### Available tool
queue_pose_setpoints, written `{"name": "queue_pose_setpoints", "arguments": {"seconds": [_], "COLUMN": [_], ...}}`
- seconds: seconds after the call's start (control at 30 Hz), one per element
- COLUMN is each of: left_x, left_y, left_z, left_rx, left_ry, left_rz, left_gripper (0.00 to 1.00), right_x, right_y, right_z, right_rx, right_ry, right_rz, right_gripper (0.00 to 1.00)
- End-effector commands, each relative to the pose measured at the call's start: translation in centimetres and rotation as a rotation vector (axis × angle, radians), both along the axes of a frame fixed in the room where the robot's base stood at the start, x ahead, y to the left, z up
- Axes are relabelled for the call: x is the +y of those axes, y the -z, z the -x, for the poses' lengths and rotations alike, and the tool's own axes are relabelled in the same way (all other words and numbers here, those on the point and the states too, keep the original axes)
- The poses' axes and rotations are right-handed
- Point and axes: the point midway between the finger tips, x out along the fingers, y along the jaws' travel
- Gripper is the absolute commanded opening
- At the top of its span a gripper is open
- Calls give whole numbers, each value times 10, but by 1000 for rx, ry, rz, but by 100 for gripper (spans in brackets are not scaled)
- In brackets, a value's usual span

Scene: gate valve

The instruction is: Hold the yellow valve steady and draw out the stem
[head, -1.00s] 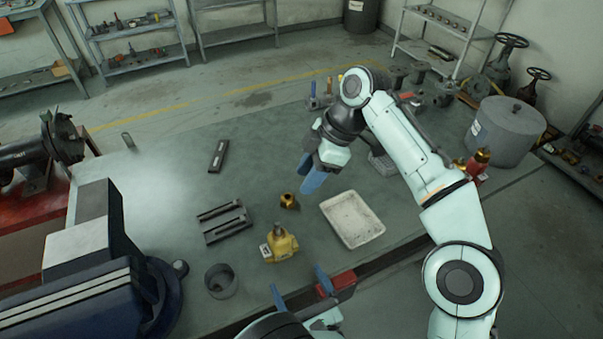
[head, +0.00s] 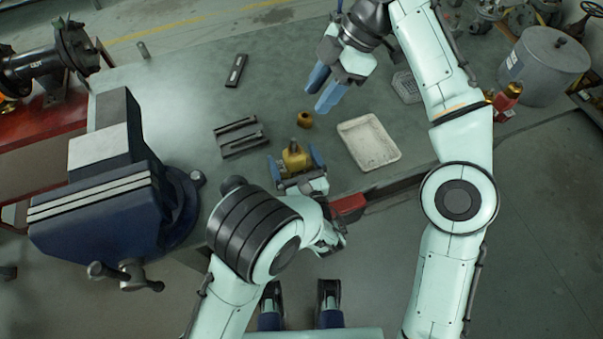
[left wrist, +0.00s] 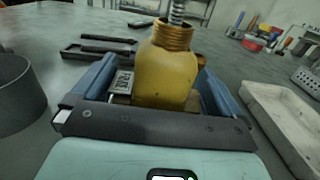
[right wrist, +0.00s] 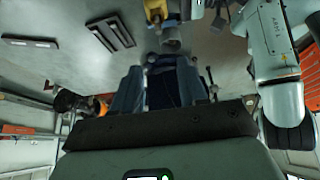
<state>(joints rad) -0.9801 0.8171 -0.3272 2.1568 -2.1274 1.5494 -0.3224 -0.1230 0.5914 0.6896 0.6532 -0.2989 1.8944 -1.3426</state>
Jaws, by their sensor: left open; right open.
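The yellow valve (head: 295,160) stands upright on the bench. In the left wrist view the valve body (left wrist: 165,78) has a brass threaded neck, and a grey threaded stem (left wrist: 177,12) rises from it, cut off by the frame's top. My left gripper (head: 297,164) is open, with a blue finger on each side of the valve; gaps show between the fingers and the body. My right gripper (head: 321,91) is open and empty, above the bench beyond the valve. In the right wrist view, part of the yellow valve (right wrist: 172,12) shows at the top edge.
A brass nut (head: 304,120) lies behind the valve. A white tray (head: 392,157) is to the right and dark rails (head: 240,148) to the left. A blue vise (head: 100,222) fills the left front. A grey cup (left wrist: 20,92) stands left of the valve in the left wrist view.

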Motion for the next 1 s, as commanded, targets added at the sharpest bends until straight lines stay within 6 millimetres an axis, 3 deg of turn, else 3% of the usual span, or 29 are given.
{"name": "queue_pose_setpoints", "arguments": {"seconds": [0.2, 0.5, 0.67, 0.7, 0.87, 1.0], "left_x": [5, 5, 6, 6, 5, 5], "left_y": [0, 0, 0, 0, 0, 0], "left_z": [-16, -18, -17, -17, -17, -17], "left_rx": [0, 0, 0, 0, 0, 0], "left_ry": [0, 1, 1, 1, 1, 1], "left_rz": [1, 1, 1, 1, 1, 1], "left_gripper": [100, 100, 49, 49, 49, 49], "right_x": [0, 0, 0, 0, 4, 14], "right_y": [0, 0, 0, 0, 2, 7], "right_z": [0, 0, 0, 0, 1, 3], "right_rx": [0, 0, 0, 0, 23, 94], "right_ry": [0, 0, 0, 1, 49, 214], "right_rz": [0, 0, 0, 0, 24, 101], "right_gripper": [43, 43, 43, 33, 32, 32]}}
